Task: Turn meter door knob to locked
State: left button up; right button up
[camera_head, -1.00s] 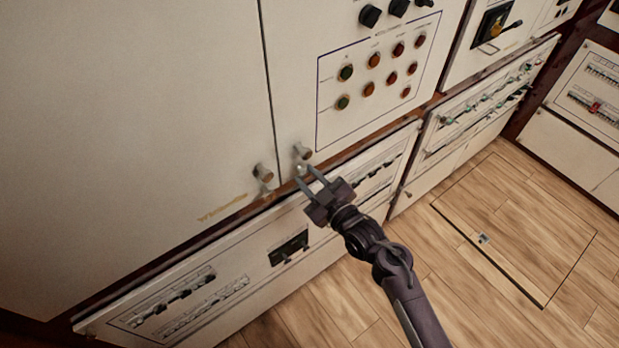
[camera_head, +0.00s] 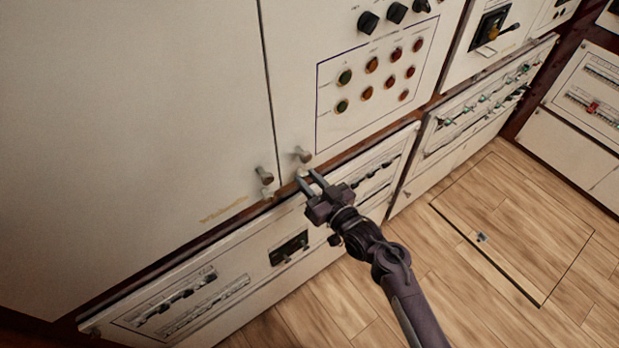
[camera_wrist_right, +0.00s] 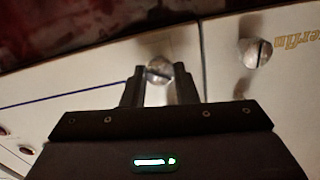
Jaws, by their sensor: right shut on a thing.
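The door with the button panel carries a rounded knob (camera_head: 304,155) near its lower left corner. Just below it is a smaller metal knob (camera_head: 303,172) at my right fingertips. My right gripper (camera_head: 308,181) reaches up to it from the lower right. In the right wrist view, the slotted, round metal knob (camera_wrist_right: 159,69) sits between the two fingers (camera_wrist_right: 158,88), which are shut on it. The fingers partly hide its sides. The slot's exact setting is hard to tell. My left gripper is not in view.
The left door (camera_head: 150,110) has a similar knob (camera_head: 265,175), close beside the held one. Buttons (camera_head: 371,64) and black rotary switches (camera_head: 368,21) are above. A lower breaker panel (camera_head: 230,275) juts out below. Wooden floor (camera_head: 500,230) is clear at right.

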jog(key=m+p, duration=0.1)
jog(key=m, duration=0.4)
jog(key=shift+m+p, duration=0.35)
jog(key=shift+m, duration=0.05)
jog(key=m+p, duration=0.1)
jog(key=m, duration=0.4)
jog(key=shift+f+p, duration=0.1)
jog(key=shift+p, duration=0.2)
jog(key=shift+m, duration=0.3)
jog(key=o, duration=1)
jog(key=shift+w, duration=0.1)
jog(key=shift+d, duration=0.1)
